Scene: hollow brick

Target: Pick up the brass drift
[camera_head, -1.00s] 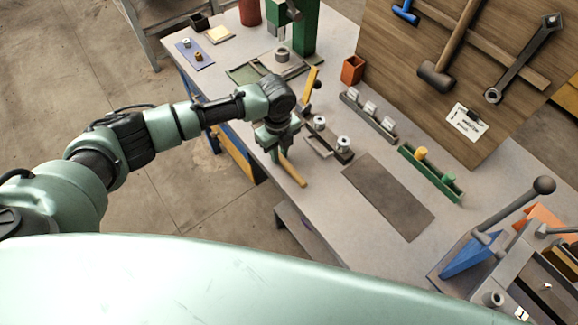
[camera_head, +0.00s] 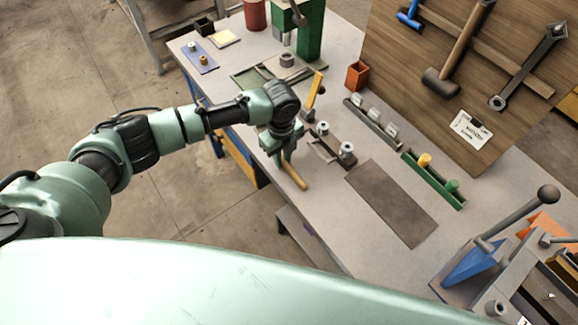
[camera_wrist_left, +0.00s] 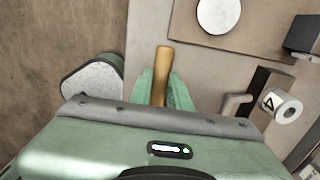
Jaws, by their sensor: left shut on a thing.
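The brass drift (camera_head: 295,178) is a short golden-brown rod near the bench's front edge. My left gripper (camera_head: 285,158) points down over this edge and is shut on the drift, which sticks out from under the fingers. In the left wrist view the drift (camera_wrist_left: 163,62) stands out between the two green fingers (camera_wrist_left: 161,88). I cannot tell whether the drift touches the bench top. My right gripper is not in view.
Beside the gripper is a dark fixture (camera_head: 328,150) with metal bushings. A grey mat (camera_head: 392,203), a green rack (camera_head: 433,180) and a grey block rack (camera_head: 373,122) lie to the right. A green press (camera_head: 309,32) stands behind; a lever tool (camera_head: 490,245) stands front right.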

